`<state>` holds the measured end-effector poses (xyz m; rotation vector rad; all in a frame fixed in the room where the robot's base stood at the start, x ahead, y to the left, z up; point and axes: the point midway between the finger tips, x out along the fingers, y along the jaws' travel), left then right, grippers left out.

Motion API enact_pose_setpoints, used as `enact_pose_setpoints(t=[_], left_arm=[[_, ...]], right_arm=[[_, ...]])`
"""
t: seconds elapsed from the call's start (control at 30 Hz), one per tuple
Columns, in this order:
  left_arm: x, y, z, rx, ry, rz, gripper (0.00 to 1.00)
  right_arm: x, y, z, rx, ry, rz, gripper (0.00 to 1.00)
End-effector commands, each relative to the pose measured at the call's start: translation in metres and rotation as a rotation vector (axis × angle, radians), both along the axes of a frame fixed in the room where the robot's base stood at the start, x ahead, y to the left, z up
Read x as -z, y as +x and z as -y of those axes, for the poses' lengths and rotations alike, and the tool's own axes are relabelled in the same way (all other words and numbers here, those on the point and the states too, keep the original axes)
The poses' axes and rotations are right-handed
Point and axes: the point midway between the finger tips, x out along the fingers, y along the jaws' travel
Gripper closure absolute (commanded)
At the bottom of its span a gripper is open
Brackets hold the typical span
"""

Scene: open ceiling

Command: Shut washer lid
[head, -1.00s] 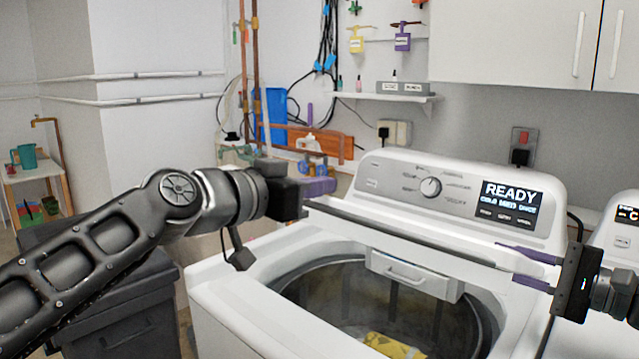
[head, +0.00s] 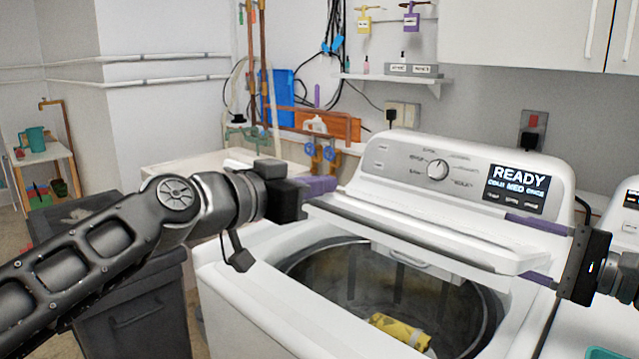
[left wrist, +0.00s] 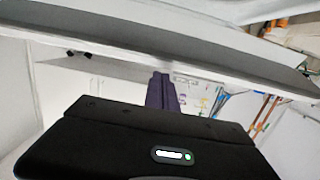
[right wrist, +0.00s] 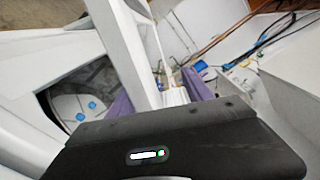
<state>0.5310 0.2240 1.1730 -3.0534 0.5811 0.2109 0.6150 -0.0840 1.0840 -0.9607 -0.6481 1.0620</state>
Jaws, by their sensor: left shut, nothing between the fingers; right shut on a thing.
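The white washer (head: 240,290) has its lid (head: 430,235) raised, tilted forward above the open drum (head: 345,270). The lid's handle piece (head: 402,257) is partly hidden below its front edge. My right gripper (head: 540,251) has its purple fingers on either side of the lid's right end. The right wrist view shows the white lid (right wrist: 122,45) between those fingers. My left gripper (head: 320,185) is shut and empty at the lid's left end. In the left wrist view its fingers (left wrist: 162,92) are together, close to the lid's edge (left wrist: 150,35); contact is unclear.
A yellow patterned item (head: 400,330) lies in the drum. The control panel (head: 455,175) behind the lid reads READY. A dark bin (head: 130,310) stands left of the washer, below my left arm. Another white machine (head: 626,215) stands close on the right.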

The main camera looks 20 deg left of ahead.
Motion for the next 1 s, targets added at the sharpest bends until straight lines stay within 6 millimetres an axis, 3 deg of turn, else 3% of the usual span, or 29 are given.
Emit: enact_pose_setpoints(t=[0.27, 0.7, 1.0], left_arm=[[0.005, 0.001, 0.002, 0.005, 0.002, -0.011, 1.00], [0.003, 0.000, 0.001, 0.002, 0.001, -0.006, 1.00], [0.001, 0.000, 0.001, 0.002, 0.000, -0.001, 1.00]], right_arm=[[-0.005, -0.004, 0.009, 0.000, 0.006, 0.006, 0.55], [-0.003, -0.033, 0.088, 0.009, 0.001, 0.005, 0.55], [-0.001, -0.044, 0.112, 0.002, 0.001, 0.001, 0.55]])
